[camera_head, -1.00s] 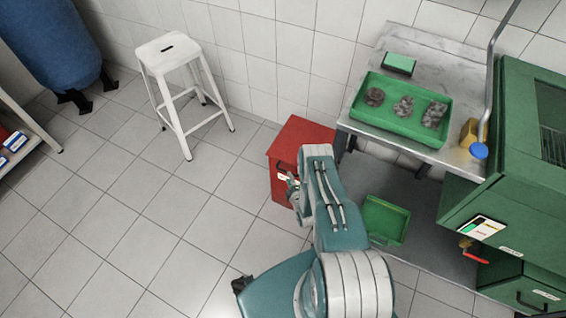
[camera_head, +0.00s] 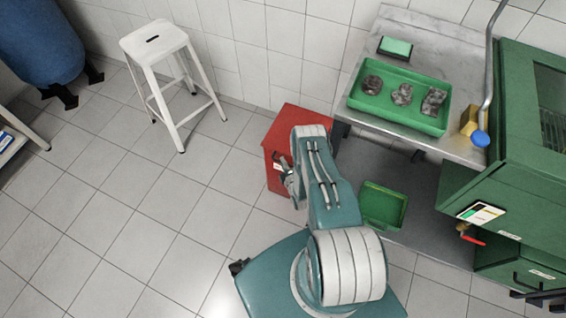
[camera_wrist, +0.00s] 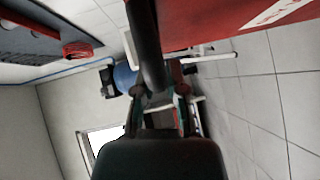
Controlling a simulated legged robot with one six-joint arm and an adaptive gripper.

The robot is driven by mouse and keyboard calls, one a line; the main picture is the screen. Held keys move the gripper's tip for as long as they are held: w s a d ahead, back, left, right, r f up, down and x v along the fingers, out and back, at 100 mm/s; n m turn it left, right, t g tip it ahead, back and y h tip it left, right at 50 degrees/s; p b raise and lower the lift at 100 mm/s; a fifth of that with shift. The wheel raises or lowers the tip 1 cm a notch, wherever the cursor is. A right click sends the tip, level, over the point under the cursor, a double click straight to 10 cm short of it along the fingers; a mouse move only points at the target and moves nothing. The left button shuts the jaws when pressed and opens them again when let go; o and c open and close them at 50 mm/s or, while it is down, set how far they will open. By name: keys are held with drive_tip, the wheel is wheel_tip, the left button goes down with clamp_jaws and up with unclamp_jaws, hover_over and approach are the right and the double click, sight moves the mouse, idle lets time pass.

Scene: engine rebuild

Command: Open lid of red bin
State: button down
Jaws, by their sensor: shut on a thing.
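The red bin (camera_head: 284,128) stands on the floor left of the steel table, and its lid looks down. My arm covers its right part. My gripper (camera_head: 288,178) is low at the bin's front side, beside a small pale label. In the wrist view, the bin's red surface (camera_wrist: 215,22) fills the upper right, with a white label with red lettering at the corner. My gripper (camera_wrist: 160,94) is shut on a dark bar (camera_wrist: 146,45) that runs down beside the red surface. The bar looks like the bin's handle; its attachment is hidden.
A white stool (camera_head: 158,45) stands on open tiled floor at the left. The steel table (camera_head: 430,25) holds a green tray (camera_head: 365,104) with several parts. A lower green tray (camera_head: 382,207) and a green machine (camera_head: 520,150) are at the right.

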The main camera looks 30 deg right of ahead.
drive_tip(key=w+d+r+m+g, duration=0.1)
drive_tip(key=d+r, duration=0.1)
drive_tip(key=r, duration=0.6)
drive_tip(key=w+d+r+m+g+y, duration=0.1)
drive_tip(key=d+r+g, duration=0.1)
drive_tip(key=r, duration=0.6)
drive_tip(key=shift+w+m+y, duration=0.3)
drive_tip(key=shift+w, duration=0.1)
drive_tip(key=c, duration=0.7)
unclamp_jaws()
drive_tip(key=shift+r, duration=0.1)
wheel_tip(320, 180, up, 10)
drive_tip(key=shift+f, duration=0.15)
